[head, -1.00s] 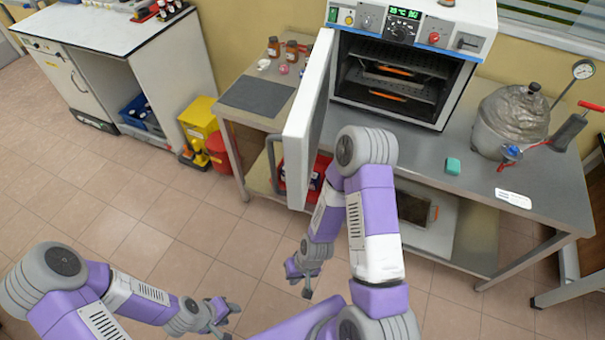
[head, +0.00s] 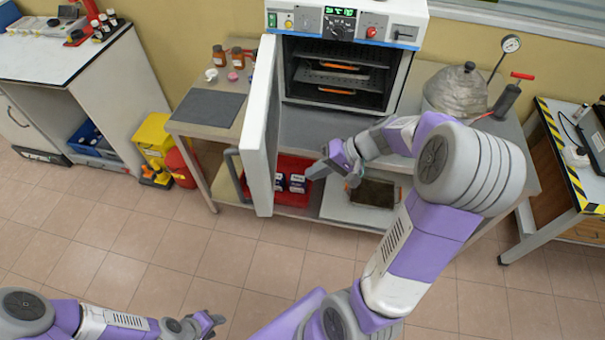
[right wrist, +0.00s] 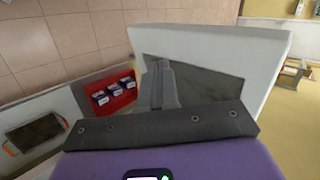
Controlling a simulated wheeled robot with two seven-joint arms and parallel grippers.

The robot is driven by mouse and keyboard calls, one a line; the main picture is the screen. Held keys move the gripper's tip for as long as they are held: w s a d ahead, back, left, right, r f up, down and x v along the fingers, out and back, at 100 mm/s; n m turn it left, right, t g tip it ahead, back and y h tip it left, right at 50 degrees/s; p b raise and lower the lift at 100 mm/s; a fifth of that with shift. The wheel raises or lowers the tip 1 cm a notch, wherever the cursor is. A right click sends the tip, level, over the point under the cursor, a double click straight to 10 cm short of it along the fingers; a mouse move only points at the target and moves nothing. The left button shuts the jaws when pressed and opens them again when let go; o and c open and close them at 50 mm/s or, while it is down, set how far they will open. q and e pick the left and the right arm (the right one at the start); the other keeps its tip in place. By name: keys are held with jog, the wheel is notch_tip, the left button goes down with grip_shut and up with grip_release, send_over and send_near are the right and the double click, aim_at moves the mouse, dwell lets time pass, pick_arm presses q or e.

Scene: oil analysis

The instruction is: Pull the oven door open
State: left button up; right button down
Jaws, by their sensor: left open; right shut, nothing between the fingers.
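The white oven (head: 345,22) stands on the steel bench, with racks and orange-edged items visible inside. Its door (head: 258,135) stands wide open on the left, sticking out toward me. The grey bar handle (head: 232,172) is on the door's outer left side. My right gripper (head: 318,172) is shut and empty, right of the door, on its inner side. In the right wrist view its fingers (right wrist: 160,80) show in front of the door's inner panel (right wrist: 205,78); contact cannot be told. My left gripper (head: 216,323) is open, low at the bottom, far from the door.
A yellow bin (head: 153,133) stands at left. The floor before the bench is clear.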

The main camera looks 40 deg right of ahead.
aim_at(267, 190)
jog(key=x, duration=0.3)
jog(key=a+r+x, duration=0.1)
jog(key=x, duration=0.3)
jog(key=w+r+x, duration=0.1)
jog(key=x, duration=0.3)
jog(key=shift+w+a+f, duration=0.1)
jog(key=shift+a+f, duration=0.05)
jog(key=shift+a, duration=0.25)
pick_arm(q)
jog(key=shift+f, duration=0.2)
